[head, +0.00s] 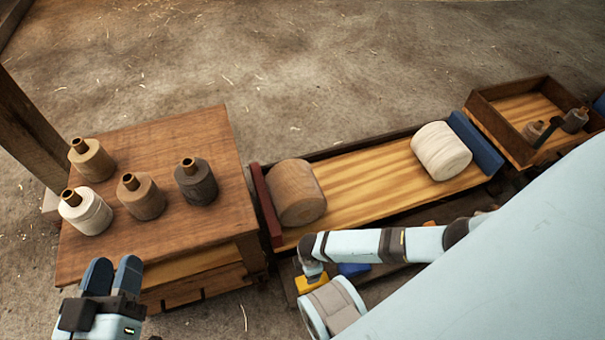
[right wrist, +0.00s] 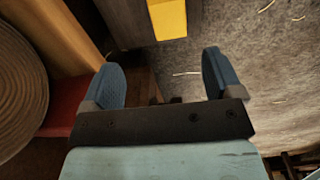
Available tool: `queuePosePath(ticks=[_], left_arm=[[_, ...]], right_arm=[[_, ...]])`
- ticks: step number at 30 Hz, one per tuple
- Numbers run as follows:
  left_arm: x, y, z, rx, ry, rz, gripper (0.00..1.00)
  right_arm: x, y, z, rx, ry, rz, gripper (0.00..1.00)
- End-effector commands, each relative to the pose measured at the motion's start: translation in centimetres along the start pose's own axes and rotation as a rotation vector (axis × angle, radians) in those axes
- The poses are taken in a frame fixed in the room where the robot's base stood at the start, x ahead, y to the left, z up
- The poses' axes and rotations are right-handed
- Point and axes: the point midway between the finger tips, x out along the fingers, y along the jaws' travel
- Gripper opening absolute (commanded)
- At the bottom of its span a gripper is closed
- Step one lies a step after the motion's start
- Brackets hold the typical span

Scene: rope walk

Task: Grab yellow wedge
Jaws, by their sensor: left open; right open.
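The yellow wedge (head: 309,284) shows as a small patch low in the middle of the head view, partly hidden behind my right arm. In the right wrist view the yellow wedge (right wrist: 168,18) is at the top edge and cut off by it. My right gripper (right wrist: 164,72) is open and empty, with the wedge ahead of its fingers and apart from them. In the head view my own arm hides its fingers. My left gripper (head: 113,274) is open and empty near the front left of the wooden table.
Several spools stand on the wooden table (head: 150,255). The long bench (head: 365,170) holds a brown roll (head: 296,193) and a white roll (head: 441,151). A blue piece (head: 354,269) lies near the wedge. A wooden tray (head: 500,115) is at the far right.

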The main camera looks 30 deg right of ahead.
Motion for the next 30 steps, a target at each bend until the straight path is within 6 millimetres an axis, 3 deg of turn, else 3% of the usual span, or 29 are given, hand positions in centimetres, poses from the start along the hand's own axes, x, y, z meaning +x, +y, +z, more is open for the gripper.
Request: queuePosePath(ticks=[3, 11, 20, 24, 30], left_arm=[[0.0, -0.1, 1.2, -0.002, -0.019, 0.006, 0.43], [0.3, -1.0, 4.1, 0.047, -0.089, 0.02, 0.43], [0.9, -1.9, 3.3, 0.156, -0.025, 0.021, 0.43], [1.1, -2.5, 3.7, 0.222, 0.008, 0.02, 0.43], [1.6, -3.4, 2.7, 0.358, 0.089, 0.021, 0.43]], right_arm=[[2.3, -0.4, 1.1, -0.025, -0.037, -0.022, 0.85], [7.5, -0.6, 1.2, -0.025, -0.036, -0.023, 0.85], [9.9, -0.7, 1.2, -0.024, -0.034, -0.021, 0.85], [11.9, -1.1, 1.2, -0.024, -0.034, -0.021, 0.85], [14.4, -1.4, 1.2, -0.024, -0.033, -0.019, 0.85]])
